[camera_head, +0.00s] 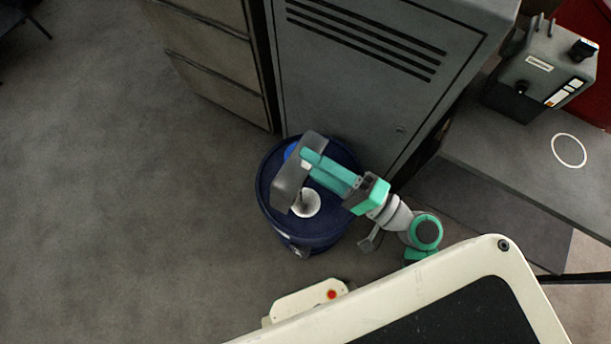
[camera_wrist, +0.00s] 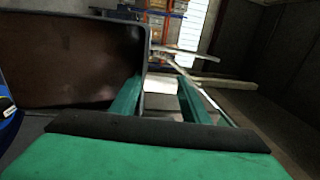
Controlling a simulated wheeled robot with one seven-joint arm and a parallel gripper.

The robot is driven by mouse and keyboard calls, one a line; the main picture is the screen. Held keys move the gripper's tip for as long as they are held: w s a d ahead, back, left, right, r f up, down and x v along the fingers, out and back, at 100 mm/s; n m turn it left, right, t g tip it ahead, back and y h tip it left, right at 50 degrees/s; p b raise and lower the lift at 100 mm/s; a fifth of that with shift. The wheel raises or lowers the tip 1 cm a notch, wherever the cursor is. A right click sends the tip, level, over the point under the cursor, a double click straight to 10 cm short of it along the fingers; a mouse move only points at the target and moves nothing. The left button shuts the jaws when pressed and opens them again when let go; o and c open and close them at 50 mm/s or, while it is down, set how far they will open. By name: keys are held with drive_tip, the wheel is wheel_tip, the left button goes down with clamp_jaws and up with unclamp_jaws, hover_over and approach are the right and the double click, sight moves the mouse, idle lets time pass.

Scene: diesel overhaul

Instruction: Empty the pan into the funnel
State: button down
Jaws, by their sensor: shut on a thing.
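The grey pan (camera_head: 291,184) is tipped steeply on its side above the blue drum (camera_head: 330,234) in the head view. My gripper (camera_head: 306,156) is shut on its rim. In the wrist view, my gripper's green fingers (camera_wrist: 160,92) straddle the pan's edge, and the pan (camera_wrist: 75,60) shows a dark brown inside at the left. I cannot tell how much liquid is in it. The white funnel (camera_head: 309,204) sits on the drum's top, just below and right of the pan's lower end. A thin dark streak shows over the funnel; I cannot tell whether it is liquid or the funnel's hole.
A grey cabinet (camera_head: 365,90) stands right behind the drum. A grey bench (camera_head: 540,165) with a boxy device (camera_head: 540,75) is at the right. A cream-edged cart (camera_head: 400,290) fills the lower right.

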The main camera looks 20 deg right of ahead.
sight(296, 159)
drive_tip(key=shift+s+d, duration=0.1)
drive_tip(key=shift+s, duration=0.05)
idle(0.4)
drive_tip(key=shift+s+d+f+t+y, duration=0.15)
drive_tip(key=shift+s+d+t+y, duration=0.15)
drive_tip(key=shift+s+d+t, duration=0.25)
drive_tip(key=shift+a, duration=0.1)
idle(3.2)
drive_tip(key=shift+w+a+r+g+h, duration=0.2)
drive_tip(key=shift+w+a+g, duration=0.3)
drive_tip(key=shift+w+a, duration=0.2)
drive_tip(key=shift+w+a+r+g+h, duration=0.1)
drive_tip(key=shift+w+a+g+h, duration=0.1)
drive_tip(key=shift+w+a+g, duration=0.4)
drive_tip(key=shift+w+a+h, duration=0.2)
drive_tip(key=shift+w+a, duration=0.1)
drive_tip(key=shift+w, duration=0.2)
drive_tip(key=shift+w+a+h, duration=0.2)
drive_tip(key=shift+w+a, duration=0.05)
drive_tip(key=shift+w, duration=0.25)
drive_tip(key=shift+w+a+r, duration=0.45)
drive_tip(key=shift+w+r, duration=0.15)
drive_tip(key=shift+r, duration=0.05)
drive_tip(key=shift+w+a+r, duration=0.45)
drive_tip(key=shift+w+r, duration=0.15)
drive_tip(key=shift+r, duration=0.05)
drive_tip(key=shift+f+g, duration=0.1)
drive_tip(key=shift+g, duration=0.15)
